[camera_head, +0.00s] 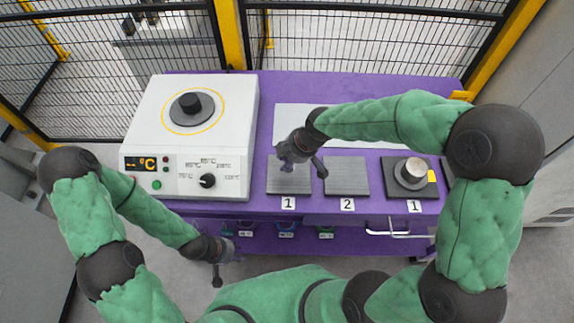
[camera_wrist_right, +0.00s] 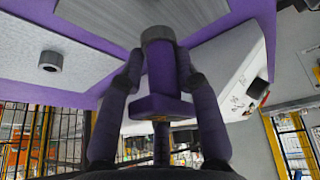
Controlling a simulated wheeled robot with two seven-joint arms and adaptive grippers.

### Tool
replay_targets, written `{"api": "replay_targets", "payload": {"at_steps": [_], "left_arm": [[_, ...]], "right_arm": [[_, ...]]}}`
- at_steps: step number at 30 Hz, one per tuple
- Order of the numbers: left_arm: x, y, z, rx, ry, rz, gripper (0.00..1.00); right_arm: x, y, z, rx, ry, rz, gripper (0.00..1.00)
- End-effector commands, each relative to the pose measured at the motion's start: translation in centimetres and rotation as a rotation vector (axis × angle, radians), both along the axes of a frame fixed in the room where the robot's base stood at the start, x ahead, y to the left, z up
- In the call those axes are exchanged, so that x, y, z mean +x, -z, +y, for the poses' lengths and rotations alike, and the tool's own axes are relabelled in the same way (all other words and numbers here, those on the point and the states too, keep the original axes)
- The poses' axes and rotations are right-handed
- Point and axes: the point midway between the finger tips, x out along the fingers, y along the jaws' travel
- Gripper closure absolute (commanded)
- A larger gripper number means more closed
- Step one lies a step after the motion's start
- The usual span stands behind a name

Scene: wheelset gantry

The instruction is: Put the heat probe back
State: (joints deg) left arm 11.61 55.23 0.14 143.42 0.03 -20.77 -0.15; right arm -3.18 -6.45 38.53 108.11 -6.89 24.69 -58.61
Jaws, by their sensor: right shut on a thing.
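My right gripper (camera_head: 288,163) is over the left metal plate marked 1 in the head view. A pale panel (camera_wrist_right: 25,40) with a small grey ring with a dark hole (camera_wrist_right: 50,61) shows at the left of the wrist view. My left gripper (camera_head: 218,272) hangs by the table's front edge, away from everything; its fingers are too small to read.
A white heater box (camera_head: 222,130) with a round black-topped plate (camera_head: 192,106) and a lit display stands at the left. Metal plate 2 (camera_head: 346,176) and a dark base with a metal cylinder (camera_head: 411,171) lie to the right. A pale panel (camera_head: 290,117) lies behind, partly hidden by my right arm.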

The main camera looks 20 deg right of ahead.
Motion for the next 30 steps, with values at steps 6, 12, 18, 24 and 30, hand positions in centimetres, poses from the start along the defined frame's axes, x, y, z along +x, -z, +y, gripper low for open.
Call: {"api": "replay_targets", "payload": {"at_steps": [6, 12, 18, 24, 30], "left_arm": [[0.0, 0.7, 0.0, 0.000, 0.000, 0.000, 0.60], [0.0, 1.5, 0.0, 0.000, 0.000, 0.000, 0.60], [0.0, 1.3, 0.0, 0.000, 0.000, 0.000, 0.60], [0.0, 1.8, 0.0, 0.000, 0.000, 0.000, 0.60], [0.0, 1.6, 0.0, 0.000, 0.000, 0.000, 0.60]], "right_arm": [[0.8, 1.8, -0.4, 0.000, 0.000, 0.003, 1.00], [0.8, 4.1, -0.4, 0.001, 0.001, 0.001, 1.00], [0.8, 4.0, -0.3, 0.000, 0.000, 0.000, 1.00], [0.8, 4.5, -0.3, 0.000, 0.000, 0.000, 1.00], [0.7, 4.4, -0.3, 0.000, 0.000, 0.001, 0.44]]}}
